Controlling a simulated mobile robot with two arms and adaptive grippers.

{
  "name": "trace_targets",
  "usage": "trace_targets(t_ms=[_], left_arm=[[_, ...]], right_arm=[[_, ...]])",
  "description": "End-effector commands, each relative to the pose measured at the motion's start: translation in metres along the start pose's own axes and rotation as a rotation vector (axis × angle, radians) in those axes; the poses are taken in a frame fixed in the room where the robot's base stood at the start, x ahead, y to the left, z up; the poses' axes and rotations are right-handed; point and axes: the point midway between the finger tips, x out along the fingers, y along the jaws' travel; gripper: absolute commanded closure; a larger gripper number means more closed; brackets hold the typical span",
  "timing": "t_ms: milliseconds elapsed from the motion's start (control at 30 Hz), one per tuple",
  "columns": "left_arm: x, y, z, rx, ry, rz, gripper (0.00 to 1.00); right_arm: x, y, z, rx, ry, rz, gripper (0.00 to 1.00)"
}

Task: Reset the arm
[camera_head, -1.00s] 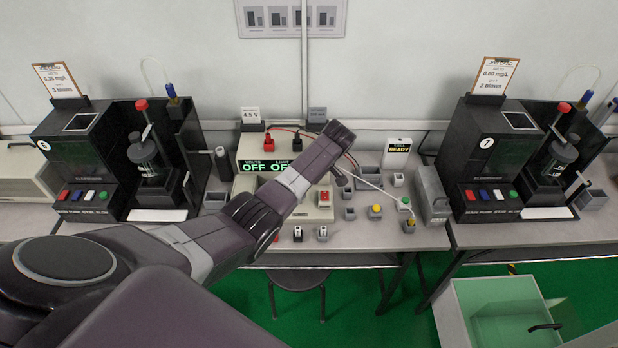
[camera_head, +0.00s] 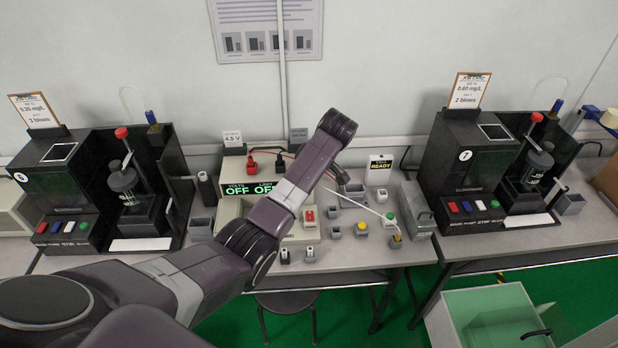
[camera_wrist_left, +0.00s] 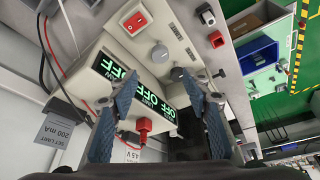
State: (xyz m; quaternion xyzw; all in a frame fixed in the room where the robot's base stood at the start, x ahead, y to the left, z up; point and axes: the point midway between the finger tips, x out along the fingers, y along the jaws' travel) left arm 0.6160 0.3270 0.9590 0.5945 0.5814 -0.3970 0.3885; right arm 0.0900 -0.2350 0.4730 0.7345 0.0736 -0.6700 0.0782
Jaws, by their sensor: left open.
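My left arm (camera_head: 270,215) comes in from the left in the head view and reaches up across the middle bench, in front of the power supply (camera_head: 228,205). Its gripper cannot be made out there. In the left wrist view my left gripper (camera_wrist_left: 165,82) has its two blue-grey fingers apart with nothing held between them. Behind the fingers is the power supply's front, with its green OFF displays (camera_wrist_left: 158,95) and red rocker switch (camera_wrist_left: 136,22). My right gripper is in neither view.
Dark testers stand at left (camera_head: 58,195) and right (camera_head: 468,170), each with colored buttons. A READY sign (camera_head: 380,168), small button blocks (camera_head: 361,230) and a grey box (camera_head: 417,212) occupy the middle bench. A stool (camera_head: 285,303) stands below. A pale green bin (camera_head: 495,315) is at lower right.

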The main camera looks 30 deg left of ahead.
Motion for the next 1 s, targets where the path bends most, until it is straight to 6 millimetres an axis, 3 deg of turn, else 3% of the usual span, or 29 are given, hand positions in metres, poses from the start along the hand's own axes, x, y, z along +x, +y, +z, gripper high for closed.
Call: trace_targets(t_ms=[233, 367, 533, 700, 867, 1000], left_arm=[[0.003, -0.002, 0.002, 0.014, -0.002, 0.002, 0.56], [0.021, -0.018, 0.018, 0.117, -0.019, 0.021, 0.56], [0.055, -0.064, 0.056, 0.4, -0.058, 0.09, 0.56], [0.074, -0.123, 0.091, 0.702, -0.089, 0.181, 0.56], [0.076, -0.184, 0.117, 0.976, -0.102, 0.277, 0.56], [0.064, -0.234, 0.131, 1.189, -0.099, 0.364, 0.56]], right_arm=[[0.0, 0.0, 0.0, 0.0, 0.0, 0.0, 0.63], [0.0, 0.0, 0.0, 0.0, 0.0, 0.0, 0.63], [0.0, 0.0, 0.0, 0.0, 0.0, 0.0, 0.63], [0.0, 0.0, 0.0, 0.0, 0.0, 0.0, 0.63], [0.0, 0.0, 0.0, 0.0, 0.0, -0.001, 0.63], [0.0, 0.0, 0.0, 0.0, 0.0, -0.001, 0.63]])
